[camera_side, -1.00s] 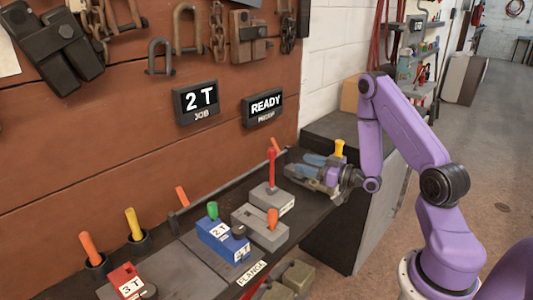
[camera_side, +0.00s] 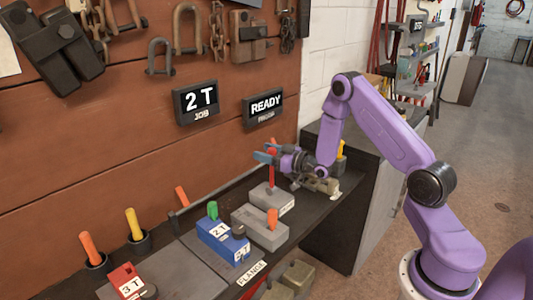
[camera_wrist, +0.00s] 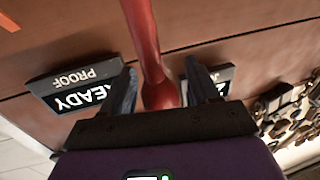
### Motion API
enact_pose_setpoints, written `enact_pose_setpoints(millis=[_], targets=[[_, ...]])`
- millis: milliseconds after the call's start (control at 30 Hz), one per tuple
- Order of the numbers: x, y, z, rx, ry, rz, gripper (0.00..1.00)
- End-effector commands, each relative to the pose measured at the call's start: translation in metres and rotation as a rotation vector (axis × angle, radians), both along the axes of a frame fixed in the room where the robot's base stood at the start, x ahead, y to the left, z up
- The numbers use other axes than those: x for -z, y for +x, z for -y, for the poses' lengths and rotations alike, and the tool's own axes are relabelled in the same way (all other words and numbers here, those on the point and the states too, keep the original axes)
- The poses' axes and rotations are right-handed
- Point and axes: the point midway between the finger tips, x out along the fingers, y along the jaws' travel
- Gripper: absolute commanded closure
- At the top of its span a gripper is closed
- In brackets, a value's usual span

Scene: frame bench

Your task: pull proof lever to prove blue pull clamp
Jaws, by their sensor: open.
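The red proof lever (camera_side: 271,176) stands upright on a grey block (camera_side: 270,198) on the bench. The blue pull clamp (camera_side: 222,240), labelled 2 T with a green peg (camera_side: 212,210), sits left of it against a grey flange block (camera_side: 262,228) with an orange peg. My gripper (camera_side: 265,152) is at the top of the lever, fingers pointing left. In the wrist view the red lever (camera_wrist: 146,35) runs between my gripper's two open fingers (camera_wrist: 158,88), its rounded end close to the palm. Gaps show on both sides of the lever.
The wall signs read 2 T JOB (camera_side: 197,101) and READY PROOF (camera_side: 262,108). A red 3 T clamp (camera_side: 128,282) lies at the bench's left. Orange (camera_side: 90,246) and yellow (camera_side: 134,223) handles stand in holders behind it. Another yellow handle (camera_side: 341,149) is right of my gripper.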

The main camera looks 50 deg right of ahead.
Motion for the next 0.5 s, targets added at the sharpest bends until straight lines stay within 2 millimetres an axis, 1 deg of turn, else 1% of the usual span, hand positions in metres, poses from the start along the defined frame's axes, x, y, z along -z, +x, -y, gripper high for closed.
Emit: enact_pose_setpoints(millis=[233, 267, 300, 367, 400, 433, 500], targets=[[0.0001, 0.0008, -0.0003, 0.0, 0.0, 0.0, 0.4], [0.0001, 0.0007, -0.0002, 0.0, 0.0, 0.0, 0.46], [0.0001, 0.0007, -0.0001, 0.0, 0.0, 0.0, 0.59], [0.0001, 0.0006, -0.0001, 0.0, 0.0, 0.0, 0.79], [0.0, 0.0006, -0.0001, 0.0, 0.0, 0.0, 0.92], [0.0001, 0.0006, -0.0001, 0.0, 0.0, 0.0, 1.0], [0.0, 0.0005, -0.0001, 0.0, 0.0, 0.0, 1.0]])
